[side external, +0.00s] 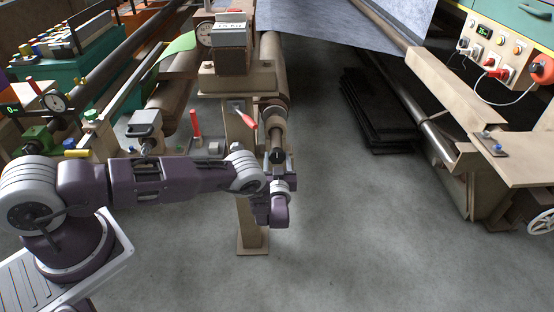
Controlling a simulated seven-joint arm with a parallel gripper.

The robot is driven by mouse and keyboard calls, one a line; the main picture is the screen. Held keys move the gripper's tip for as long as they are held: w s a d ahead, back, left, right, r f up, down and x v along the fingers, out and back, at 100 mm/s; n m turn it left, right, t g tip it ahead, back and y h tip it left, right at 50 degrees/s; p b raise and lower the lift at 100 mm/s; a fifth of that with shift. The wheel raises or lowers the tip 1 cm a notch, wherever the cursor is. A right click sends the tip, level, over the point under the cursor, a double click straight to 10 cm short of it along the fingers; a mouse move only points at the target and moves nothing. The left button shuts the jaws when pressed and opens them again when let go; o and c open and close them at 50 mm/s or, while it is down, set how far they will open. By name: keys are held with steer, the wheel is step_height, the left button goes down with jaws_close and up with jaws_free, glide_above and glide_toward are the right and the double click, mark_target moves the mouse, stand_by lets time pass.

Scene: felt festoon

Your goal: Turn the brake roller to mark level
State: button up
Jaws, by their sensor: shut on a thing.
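The brake roller (277,122) appears to be the short tan and metal cylinder below the right side of the post's top block. A dark round end piece (277,157) shows at its near end. My gripper (278,168) is at this near end and is shut on the roller's end. The fingers are small and partly hidden by my wrist. A red-handled lever (246,119) sits on the post (244,205) just left of the roller. No level mark can be made out on the roller.
A dial gauge and a counter box (230,36) stand on the block above. An upright red handle (196,124) is left of the post. A stack of dark sheets (375,112) lies on the floor to the right. The floor (380,230) in front is clear.

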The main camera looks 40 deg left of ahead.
steer(key=m, duration=0.8)
steer(key=shift+m, duration=0.4)
steer(key=m, duration=0.4)
steer(key=shift+s+r+m, duration=0.1)
steer(key=shift+m, duration=2.3)
steer(key=o, duration=1.4)
steer(key=shift+c, duration=0.2)
